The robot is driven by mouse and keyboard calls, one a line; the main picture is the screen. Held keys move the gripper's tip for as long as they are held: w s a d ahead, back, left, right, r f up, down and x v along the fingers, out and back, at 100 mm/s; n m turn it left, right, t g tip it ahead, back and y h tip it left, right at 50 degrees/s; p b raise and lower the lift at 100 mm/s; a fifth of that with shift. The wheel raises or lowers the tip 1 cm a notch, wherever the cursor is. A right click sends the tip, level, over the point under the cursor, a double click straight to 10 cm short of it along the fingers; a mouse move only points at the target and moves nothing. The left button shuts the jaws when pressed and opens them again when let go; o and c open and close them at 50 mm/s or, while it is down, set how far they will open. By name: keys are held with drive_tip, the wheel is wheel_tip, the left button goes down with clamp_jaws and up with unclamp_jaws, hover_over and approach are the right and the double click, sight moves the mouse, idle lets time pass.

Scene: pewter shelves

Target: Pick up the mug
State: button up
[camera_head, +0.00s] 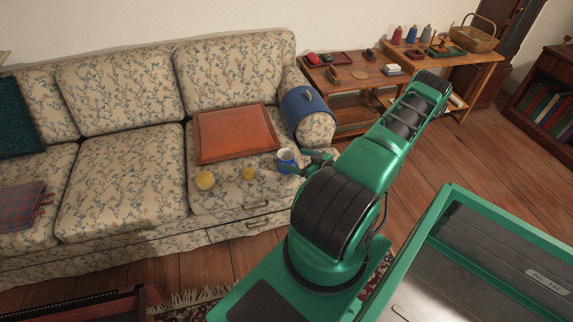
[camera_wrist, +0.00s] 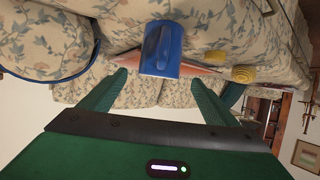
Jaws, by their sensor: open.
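The blue mug (camera_head: 287,158) stands on the front right of the sofa's seat cushion, with a pale inside showing. My gripper (camera_head: 310,165) is just to the right of it, low over the sofa's edge. In the wrist view the mug (camera_wrist: 160,48) sits ahead of my open fingers (camera_wrist: 163,88), roughly centred between them, with its handle toward the camera. Nothing is held. Whether the fingertips reach past the mug's near side I cannot tell.
A flat red-brown board (camera_head: 235,134) lies on the cushion behind the mug. Two yellow round things, one (camera_head: 205,180) and another (camera_head: 249,173), lie to its left. The sofa arm (camera_head: 316,128) with a blue cover (camera_head: 303,103) rises behind right. Wooden shelves (camera_head: 352,77) stand beyond.

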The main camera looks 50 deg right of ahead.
sight(280, 155)
drive_tip(key=x, duration=1)
drive_tip(key=shift+w+d+f, duration=0.1)
drive_tip(key=shift+w+f, duration=0.05)
drive_tip(key=shift+f, duration=0.15)
drive_tip(key=shift+c, duration=0.4)
drive_tip(key=c, duration=1.3)
